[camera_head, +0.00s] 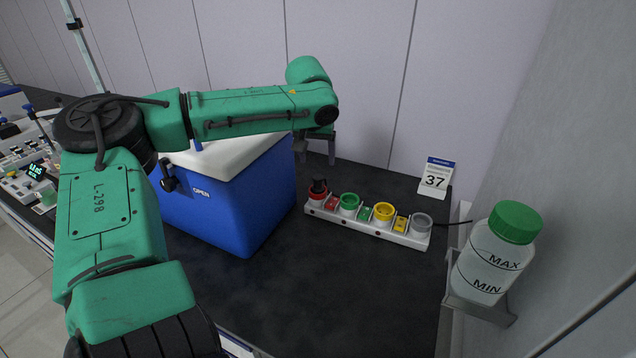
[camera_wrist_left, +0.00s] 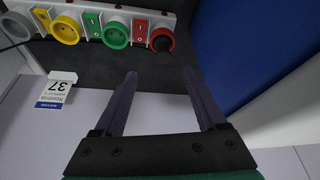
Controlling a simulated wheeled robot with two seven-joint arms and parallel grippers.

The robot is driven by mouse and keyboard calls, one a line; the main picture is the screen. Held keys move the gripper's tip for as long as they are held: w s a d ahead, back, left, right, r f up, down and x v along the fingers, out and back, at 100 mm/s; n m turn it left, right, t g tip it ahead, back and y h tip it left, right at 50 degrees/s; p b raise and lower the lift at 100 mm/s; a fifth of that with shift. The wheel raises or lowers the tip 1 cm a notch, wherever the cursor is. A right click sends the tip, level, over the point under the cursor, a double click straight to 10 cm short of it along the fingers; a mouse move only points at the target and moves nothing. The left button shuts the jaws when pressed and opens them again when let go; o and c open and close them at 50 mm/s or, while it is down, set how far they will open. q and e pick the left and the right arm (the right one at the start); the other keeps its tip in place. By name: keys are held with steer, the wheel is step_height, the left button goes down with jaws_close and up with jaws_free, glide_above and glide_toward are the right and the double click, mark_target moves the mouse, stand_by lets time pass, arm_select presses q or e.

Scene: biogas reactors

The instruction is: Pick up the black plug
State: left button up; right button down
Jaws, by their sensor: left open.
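The black plug (camera_head: 319,185) stands in the red socket (camera_head: 317,196) at the left end of a white power strip (camera_head: 372,231) in the head view. In the left wrist view the black plug (camera_wrist_left: 163,44) shows as a dark shape at the red socket, near the top. My left gripper (camera_wrist_left: 160,74) is open and empty, its two fingers apart and pointing toward the strip. My right gripper is not in view.
A blue box with a white lid (camera_head: 240,205) stands left of the strip. A calendar card reading 37 (camera_head: 436,178) stands behind it at the right. A green-capped bottle (camera_head: 492,262) hangs at the right wall. The dark table (camera_head: 330,290) is clear in front.

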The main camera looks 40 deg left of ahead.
mark_target(317, 177)
arm_select(q)
steer(key=x, duration=0.3)
steer(key=p+x, duration=0.1)
steer(key=x, duration=0.3)
steer(key=p+x, duration=0.1)
steer(key=x, duration=0.2)
steer(key=shift+a+f, duration=0.3)
steer(key=shift+a, duration=0.05)
steer(key=shift+w+f, duration=0.2)
jaws_close()
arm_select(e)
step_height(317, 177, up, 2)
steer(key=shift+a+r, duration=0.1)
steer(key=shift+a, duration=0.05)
